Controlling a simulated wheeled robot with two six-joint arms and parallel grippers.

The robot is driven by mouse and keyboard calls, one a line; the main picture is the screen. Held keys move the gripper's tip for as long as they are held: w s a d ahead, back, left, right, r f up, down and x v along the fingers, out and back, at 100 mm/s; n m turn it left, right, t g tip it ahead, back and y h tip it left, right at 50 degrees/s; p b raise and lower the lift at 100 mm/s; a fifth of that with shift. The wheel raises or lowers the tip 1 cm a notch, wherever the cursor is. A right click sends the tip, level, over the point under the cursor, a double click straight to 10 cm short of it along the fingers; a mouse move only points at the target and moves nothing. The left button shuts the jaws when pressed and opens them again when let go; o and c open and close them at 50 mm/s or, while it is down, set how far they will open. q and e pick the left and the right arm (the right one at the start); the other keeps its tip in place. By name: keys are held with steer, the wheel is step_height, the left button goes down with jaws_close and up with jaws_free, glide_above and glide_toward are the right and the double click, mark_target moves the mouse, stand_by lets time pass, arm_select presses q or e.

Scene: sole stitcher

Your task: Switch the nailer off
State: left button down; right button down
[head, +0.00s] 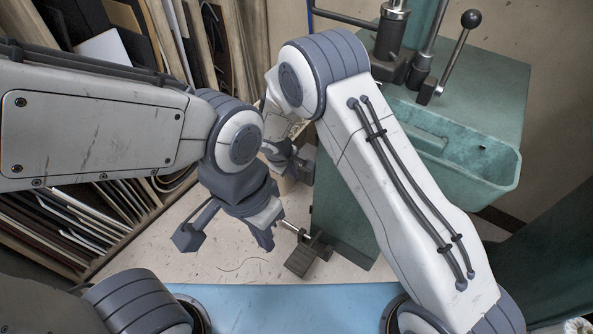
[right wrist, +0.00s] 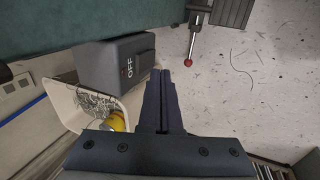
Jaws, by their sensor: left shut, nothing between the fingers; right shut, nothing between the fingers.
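The nailer is a teal machine (head: 480,105); its side also shows in the right wrist view (right wrist: 60,25). A dark grey switch box (right wrist: 108,68) on it carries the word OFF and a rocker-like part on its right face. My right gripper (right wrist: 166,73) is shut and empty, its fingertips just right of that face. I cannot tell whether they touch it. In the head view the right gripper is partly hidden behind my arms, and I cannot make out the switch. My left gripper (head: 265,240) is shut and empty, low over the floor near the pedal.
A dark foot pedal (head: 306,257) with a rod lies by the machine base; a red ball (right wrist: 188,63) tips the rod. A pale bin (right wrist: 68,108) of nails with a yellow item sits below the switch. Racks of sheets (head: 50,225) stand at left. A teal tray (head: 470,165) juts out right.

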steer(key=p+v, duration=0.3)
steer(key=v, duration=0.7)
steer(key=shift+r, duration=0.4)
steer(key=shift+d+r, duration=0.1)
steer(key=s+d+r+m+g+y, duration=0.1)
steer(key=s+d+r, duration=0.1)
steer(key=s+r, duration=0.5)
steer(key=s+d+r+m+g+y, duration=0.1)
steer(key=s+d+r, duration=0.25)
steer(key=s, duration=0.85)
steer(key=s+d+r+m+g+y, duration=0.1)
steer(key=s+d+r+y, duration=0.1)
steer(key=s+r, duration=0.55)
step_height(320, 180, up, 27)
steer(key=s+p, duration=0.2)
steer(key=p, duration=2.7)
steer(key=shift+s+r+m, duration=0.2)
steer(key=shift+s+m, duration=0.1)
